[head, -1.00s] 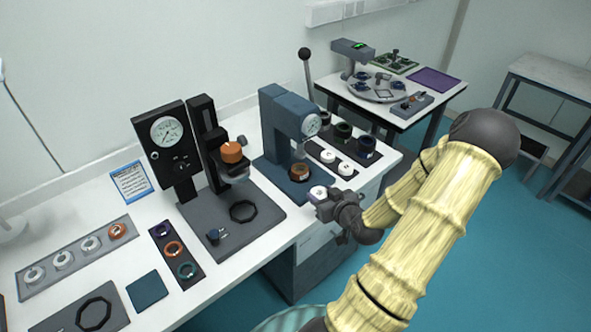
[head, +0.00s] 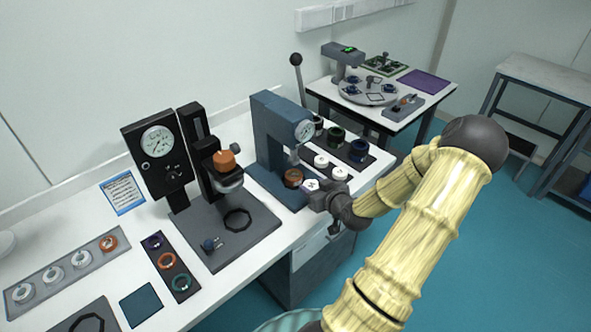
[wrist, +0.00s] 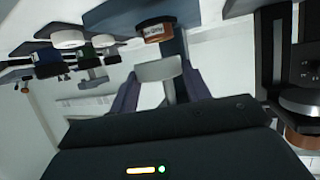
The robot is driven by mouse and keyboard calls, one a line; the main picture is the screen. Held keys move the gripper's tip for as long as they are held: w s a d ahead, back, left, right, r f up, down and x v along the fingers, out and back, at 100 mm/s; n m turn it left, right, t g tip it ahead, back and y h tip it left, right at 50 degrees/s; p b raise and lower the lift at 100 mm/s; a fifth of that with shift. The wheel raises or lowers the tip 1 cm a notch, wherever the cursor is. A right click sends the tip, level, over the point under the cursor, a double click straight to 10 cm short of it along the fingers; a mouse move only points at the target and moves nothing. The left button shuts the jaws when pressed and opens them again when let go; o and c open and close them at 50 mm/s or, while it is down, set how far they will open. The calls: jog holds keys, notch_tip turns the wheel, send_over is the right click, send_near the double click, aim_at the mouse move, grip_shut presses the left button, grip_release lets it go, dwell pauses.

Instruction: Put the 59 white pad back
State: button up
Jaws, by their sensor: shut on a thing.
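My gripper (head: 316,188) is shut on a white pad (head: 311,185) with a dark mark on its top. It holds the pad in front of the blue press and near the bench's front edge. In the wrist view, the held white pad (wrist: 158,70) sits between the two fingers. Two other white pads, one farther (head: 321,160) and one nearer (head: 340,174), sit on a dark strip tray (head: 306,155) beyond the gripper. The number on the held pad is too small to read.
Dark round pieces (head: 359,150) stand behind the white pads. A black gauge stand (head: 158,150) is farther left. A grey tray (head: 38,283) holds several rings.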

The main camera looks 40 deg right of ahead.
aim_at(296, 164)
jog(key=w, duration=0.3)
jog(key=w+d+p, duration=0.1)
jog(key=w, duration=0.2)
jog(key=w+p, duration=0.1)
jog(key=w, duration=0.2)
jog(key=shift+w+d, duration=0.4)
jog(key=shift+s, duration=0.2)
jog(key=shift+w, duration=0.4)
jog(key=shift+w+d+r, duration=0.1)
jog(key=shift+w+d, duration=0.05)
jog(key=shift+w, duration=0.5)
notch_tip(296, 164, down, 2)
jog(key=shift+f+p, duration=0.1)
jog(key=shift+p, duration=0.5)
jog(key=shift+f, duration=0.55)
